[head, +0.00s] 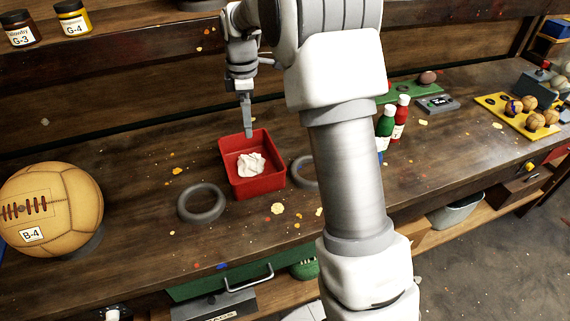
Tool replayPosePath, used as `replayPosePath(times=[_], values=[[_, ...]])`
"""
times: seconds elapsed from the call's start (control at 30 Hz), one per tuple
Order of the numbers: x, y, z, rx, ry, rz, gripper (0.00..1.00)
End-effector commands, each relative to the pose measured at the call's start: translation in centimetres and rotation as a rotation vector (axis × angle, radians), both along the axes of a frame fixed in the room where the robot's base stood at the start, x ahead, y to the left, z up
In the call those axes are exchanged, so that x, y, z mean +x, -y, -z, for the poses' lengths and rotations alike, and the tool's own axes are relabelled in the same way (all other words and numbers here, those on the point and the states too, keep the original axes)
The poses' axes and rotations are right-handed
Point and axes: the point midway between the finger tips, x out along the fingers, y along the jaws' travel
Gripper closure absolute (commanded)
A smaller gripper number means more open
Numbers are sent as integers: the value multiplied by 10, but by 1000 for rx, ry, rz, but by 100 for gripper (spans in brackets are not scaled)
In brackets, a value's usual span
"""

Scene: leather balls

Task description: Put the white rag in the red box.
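The white rag (251,165) lies crumpled inside the red box (262,187), on its floor. The red box is open-topped and sits on the wooden workbench between two dark rings. My gripper (248,133) points down above the box's back left rim, apart from the rag. Its fingers are seen edge-on, so I cannot tell whether they are open or shut. I see nothing hanging from it.
A dark ring (201,202) lies left of the box; another (304,172) is partly behind my arm. A large leather ball (52,211) sits at left. Bottles (400,118) stand right of my arm. A yellow tray (493,102) with several small balls lies far right.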

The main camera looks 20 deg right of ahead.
Motion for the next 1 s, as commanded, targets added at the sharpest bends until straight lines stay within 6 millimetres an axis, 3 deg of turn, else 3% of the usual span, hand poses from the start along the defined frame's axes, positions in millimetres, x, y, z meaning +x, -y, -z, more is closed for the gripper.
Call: replayPosePath(times=[0.03, 0.2, 0.5, 0.77, 1.0], values=[[-14, 0, -20, 3, 27, 60, 0], [-61, 0, -65, 27, 94, 274, 0], [-154, 0, -113, 108, 208, 648, 0], [-237, 0, -123, 215, 294, 962, 0], [-296, 1, -109, 325, 347, 1214, 0]])
